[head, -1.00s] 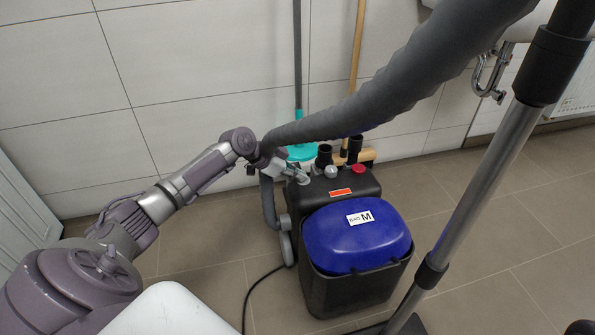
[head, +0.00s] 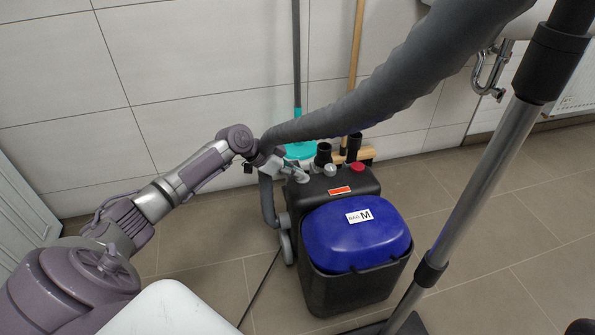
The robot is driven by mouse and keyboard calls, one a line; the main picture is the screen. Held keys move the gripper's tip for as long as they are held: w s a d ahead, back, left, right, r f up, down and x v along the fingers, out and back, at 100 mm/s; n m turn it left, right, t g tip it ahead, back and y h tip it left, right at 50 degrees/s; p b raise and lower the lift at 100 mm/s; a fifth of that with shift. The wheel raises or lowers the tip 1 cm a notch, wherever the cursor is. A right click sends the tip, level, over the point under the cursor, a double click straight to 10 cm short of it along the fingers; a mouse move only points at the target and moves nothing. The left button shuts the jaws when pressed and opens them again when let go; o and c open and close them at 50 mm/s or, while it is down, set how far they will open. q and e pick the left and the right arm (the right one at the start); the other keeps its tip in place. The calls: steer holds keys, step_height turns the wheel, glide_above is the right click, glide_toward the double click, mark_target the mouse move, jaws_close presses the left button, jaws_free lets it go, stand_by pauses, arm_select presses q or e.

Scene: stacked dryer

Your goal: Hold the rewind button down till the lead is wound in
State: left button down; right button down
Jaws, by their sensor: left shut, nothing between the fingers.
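The vacuum cleaner (head: 352,285) stands on the floor, a black body with a blue lid marked "BAG M". Its top carries a round grey button (head: 302,177), a second grey knob (head: 331,170) and a red button (head: 357,167). My left gripper (head: 289,169) is shut and empty, its tips at the left grey button. They seem to touch it; I cannot see how far it is pressed. The black lead (head: 262,285) runs almost straight from the cleaner's left side toward the bottom edge; its far end is hidden. My right gripper is not in view.
A thick grey hose (head: 400,82) arches over the cleaner, close above my left wrist. A metal wand (head: 470,200) slants down on the right. Two long handles lean on the tiled wall behind, one with a turquoise foot (head: 300,151).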

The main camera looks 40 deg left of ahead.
arm_select(q)
steer(key=v, duration=0.7)
steer(key=shift+a, duration=0.15)
steer(key=shift+s+r, duration=0.1)
steer(key=shift+r, duration=0.05)
